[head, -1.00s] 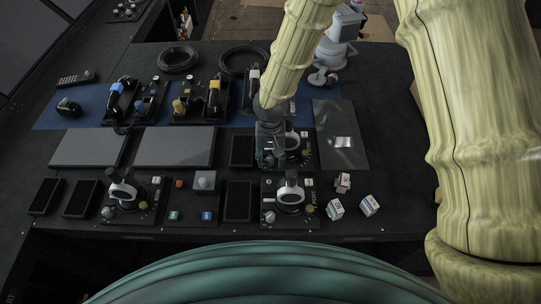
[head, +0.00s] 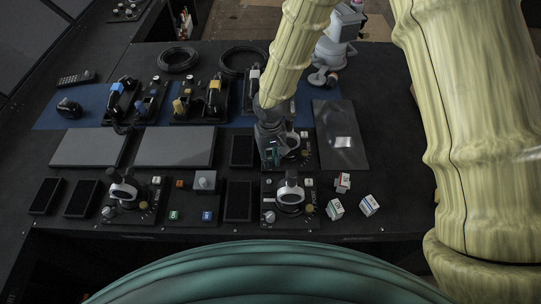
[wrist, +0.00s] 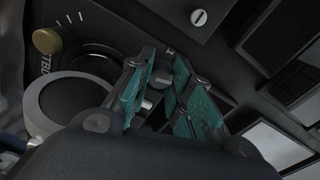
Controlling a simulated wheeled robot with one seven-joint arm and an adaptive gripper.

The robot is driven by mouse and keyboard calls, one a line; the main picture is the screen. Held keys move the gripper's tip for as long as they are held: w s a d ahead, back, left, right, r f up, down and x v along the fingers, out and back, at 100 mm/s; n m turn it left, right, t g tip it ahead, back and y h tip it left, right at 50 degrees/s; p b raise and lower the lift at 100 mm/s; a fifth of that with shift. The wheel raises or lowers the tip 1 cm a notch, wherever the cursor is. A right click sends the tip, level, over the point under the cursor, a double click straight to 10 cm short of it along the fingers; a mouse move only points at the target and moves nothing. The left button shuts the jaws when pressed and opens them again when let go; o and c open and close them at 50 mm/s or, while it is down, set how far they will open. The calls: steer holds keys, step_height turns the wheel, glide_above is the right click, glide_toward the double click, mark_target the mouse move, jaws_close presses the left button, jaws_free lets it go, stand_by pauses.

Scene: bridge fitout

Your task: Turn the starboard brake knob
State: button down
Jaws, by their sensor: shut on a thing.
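The starboard control panel, marked with the letters TBD (wrist: 47,62) in the wrist view, lies under my gripper. My gripper (head: 272,162) is low over its left part in the head view. In the wrist view my gripper's teal finger pads (wrist: 153,92) are shut around a small grey knob, the starboard brake knob (wrist: 163,77). The pads hide most of the knob. A round dial with a pale rim (wrist: 45,105) and lever stands beside my gripper. A brass knob (wrist: 46,40) with white tick marks sits beyond the dial.
A similar panel (head: 268,194) with a lever is close in front, and another (head: 145,213) to the left. A flat dark plate (head: 340,120) lies right of the starboard panel.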

steer(key=n+p, duration=0.1)
steer(key=n, duration=0.6)
steer(key=shift+r, duration=0.1)
steer(key=n, duration=0.4)
steer(key=shift+w+p, duration=0.1)
steer(key=shift+p, duration=0.2)
steer(key=shift+n+p, duration=0.4)
steer(key=shift+n, duration=1.6)
steer(key=c, duration=1.3)
jaws_free()
steer(key=shift+o, duration=0.2)
